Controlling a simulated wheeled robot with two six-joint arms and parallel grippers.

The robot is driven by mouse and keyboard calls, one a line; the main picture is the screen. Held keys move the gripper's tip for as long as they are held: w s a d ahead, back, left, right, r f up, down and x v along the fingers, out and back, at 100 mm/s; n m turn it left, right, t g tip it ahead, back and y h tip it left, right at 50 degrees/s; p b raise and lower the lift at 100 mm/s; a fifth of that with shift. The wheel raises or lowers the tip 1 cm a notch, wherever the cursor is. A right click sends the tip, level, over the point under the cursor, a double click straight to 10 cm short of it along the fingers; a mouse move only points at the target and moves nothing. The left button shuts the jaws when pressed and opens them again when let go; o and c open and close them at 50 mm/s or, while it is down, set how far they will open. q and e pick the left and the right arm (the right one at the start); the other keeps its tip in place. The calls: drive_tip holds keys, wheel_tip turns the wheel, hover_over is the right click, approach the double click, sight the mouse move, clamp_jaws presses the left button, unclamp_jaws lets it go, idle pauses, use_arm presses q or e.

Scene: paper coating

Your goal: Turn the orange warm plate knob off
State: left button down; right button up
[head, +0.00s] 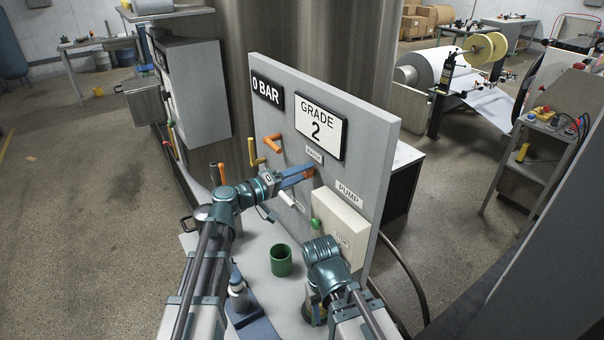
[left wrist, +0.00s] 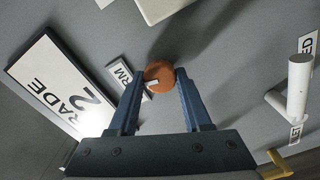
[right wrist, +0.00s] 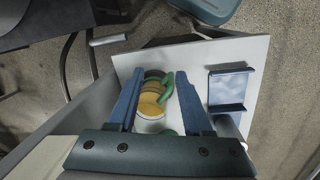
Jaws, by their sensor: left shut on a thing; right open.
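The orange warm plate knob (left wrist: 159,76) is round with a white mark on its face, on the grey panel (head: 368,130) beside a partly hidden label ending in "RM". In the left wrist view my left gripper (left wrist: 159,72) has its two blue fingers on either side of the knob, shut on it. In the head view the left gripper (head: 306,173) reaches the panel below the "GRADE 2" sign (head: 318,127) and mostly covers the knob. My right gripper (right wrist: 160,70) is open and points down over the bench, with a yellow and green object (right wrist: 153,98) seen between its fingers.
A white pump box (head: 338,230) with a green button sits right of the knob. A white lever (head: 289,201) and yellow and orange handles (head: 257,154) are on the panel nearby.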

use_arm(q)
drive_tip(key=shift+n, duration=1.1)
drive_tip(key=shift+c, duration=1.7)
unclamp_jaws()
drive_tip(key=shift+a, duration=0.15)
drive_tip(key=v, duration=1.3)
drive_tip(key=shift+s+a, duration=0.25)
